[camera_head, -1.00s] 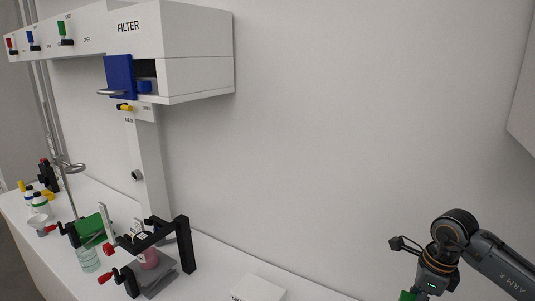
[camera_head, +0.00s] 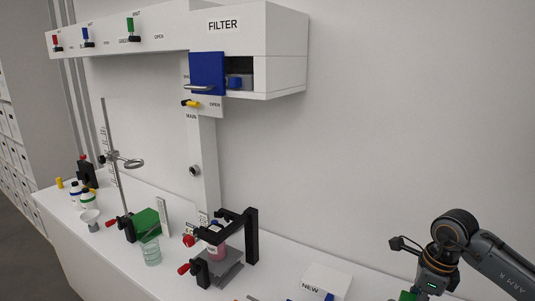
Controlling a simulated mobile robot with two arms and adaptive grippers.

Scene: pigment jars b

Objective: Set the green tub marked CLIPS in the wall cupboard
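My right arm comes in from the right, and the wrist end above my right gripper (camera_head: 433,285) is at the bottom edge. Its fingers are cut off below the picture. A small green patch (camera_head: 407,296) shows beside it at the edge; it may be part of the green tub, but no CLIPS lettering shows. No cupboard is named as such in view. A white wall box marked FILTER (camera_head: 258,45) hangs at upper centre, with a blue panel (camera_head: 207,73) and an opening beside it. My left gripper is not in view.
The white bench (camera_head: 110,238) carries a black stand (camera_head: 251,235), a beaker (camera_head: 151,253), a green block (camera_head: 147,221), a ring stand (camera_head: 127,163) and several bottles. A white box marked NEW (camera_head: 322,280) lies near my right arm. The wall right of the FILTER box is bare.

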